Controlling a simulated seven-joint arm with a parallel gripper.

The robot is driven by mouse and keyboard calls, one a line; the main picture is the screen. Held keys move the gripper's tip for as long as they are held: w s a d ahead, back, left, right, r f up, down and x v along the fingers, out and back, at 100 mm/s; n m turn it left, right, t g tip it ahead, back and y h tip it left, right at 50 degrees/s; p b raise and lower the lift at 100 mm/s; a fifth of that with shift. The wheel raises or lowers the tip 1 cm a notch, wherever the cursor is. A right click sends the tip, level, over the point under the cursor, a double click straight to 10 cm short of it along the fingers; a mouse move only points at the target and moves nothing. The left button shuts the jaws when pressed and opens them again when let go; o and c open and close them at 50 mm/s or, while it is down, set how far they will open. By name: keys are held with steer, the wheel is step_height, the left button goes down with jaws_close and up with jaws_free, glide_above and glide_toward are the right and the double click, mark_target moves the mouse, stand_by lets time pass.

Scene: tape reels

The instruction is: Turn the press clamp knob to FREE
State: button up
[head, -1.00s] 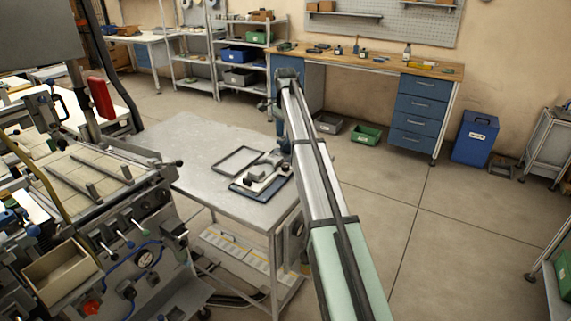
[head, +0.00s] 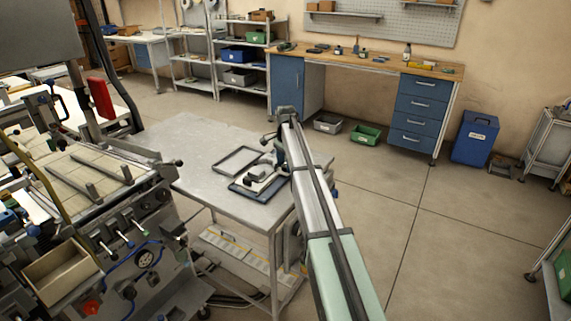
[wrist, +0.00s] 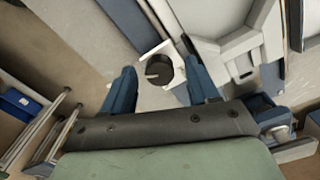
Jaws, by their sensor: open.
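The clamp knob (wrist: 158,70) is a dark round knob with a light pointer line, on a pale plate in the wrist view. My gripper (wrist: 160,78) is open, with one blue finger on each side of the knob's near side. I see no finger touching it, and the height between them is hard to judge. I cannot read any FREE mark. In the head view a small press (head: 258,180) with a dark blue base sits on the grey table; my arm covers its right side, and the knob and fingertips cannot be made out there.
The grey table (head: 205,165) also holds a flat dark-edged frame (head: 238,160) left of the press. A large machine (head: 110,205) with levers and knobs stands close on the left.

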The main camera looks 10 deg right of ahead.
steer(key=c, duration=1)
steer(key=shift+c, duration=0.2)
steer(key=n, duration=0.4)
steer(key=shift+n, duration=0.4)
steer(key=n, duration=0.4)
steer(key=shift+n, duration=0.3)
steer(key=n, duration=0.4)
steer(key=shift+n, duration=0.3)
steer(key=n, duration=0.4)
steer(key=shift+n, duration=0.3)
